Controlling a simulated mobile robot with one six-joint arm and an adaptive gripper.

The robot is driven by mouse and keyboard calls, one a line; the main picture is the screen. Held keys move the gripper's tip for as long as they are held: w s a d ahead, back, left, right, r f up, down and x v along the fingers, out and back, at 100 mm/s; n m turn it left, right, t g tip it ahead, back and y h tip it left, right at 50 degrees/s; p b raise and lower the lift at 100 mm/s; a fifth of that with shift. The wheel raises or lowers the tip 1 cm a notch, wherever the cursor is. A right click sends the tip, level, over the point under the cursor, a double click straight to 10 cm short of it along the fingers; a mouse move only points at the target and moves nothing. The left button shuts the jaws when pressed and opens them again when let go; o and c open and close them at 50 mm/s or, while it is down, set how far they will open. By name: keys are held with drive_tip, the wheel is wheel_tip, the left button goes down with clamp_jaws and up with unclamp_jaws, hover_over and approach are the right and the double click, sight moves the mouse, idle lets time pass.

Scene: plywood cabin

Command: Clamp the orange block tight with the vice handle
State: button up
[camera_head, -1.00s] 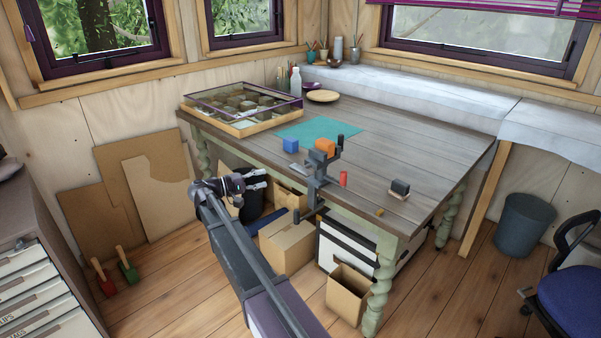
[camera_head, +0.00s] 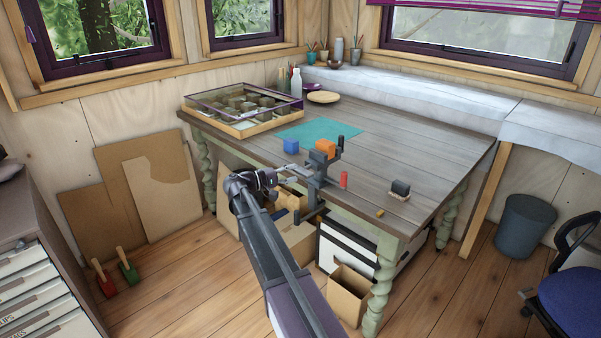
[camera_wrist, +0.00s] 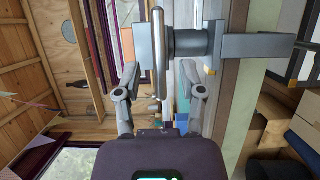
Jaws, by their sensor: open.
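The orange block (camera_head: 326,147) sits at the top of the grey vice (camera_head: 316,180), which is fixed at the table's front edge. In the wrist view the vice (camera_wrist: 262,47) lies sideways across the top. Its handle (camera_wrist: 158,52) shows there as a long, thin grey bar seen edge-on. My gripper (camera_head: 290,172) is at the near left side of the vice. In the wrist view my gripper (camera_wrist: 161,76) is open, with one finger on each side of the handle's line. Whether either finger touches the handle cannot be told.
A blue block (camera_head: 291,146), a teal mat (camera_head: 320,132) and a red cylinder (camera_head: 343,179) are on the table (camera_head: 420,145) around the vice. A dark block on a pale base (camera_head: 400,188) stands to the right. Boxes stand under the table.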

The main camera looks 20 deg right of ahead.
sight(297, 172)
drive_tip(key=shift+d, duration=1.7)
clamp_jaws()
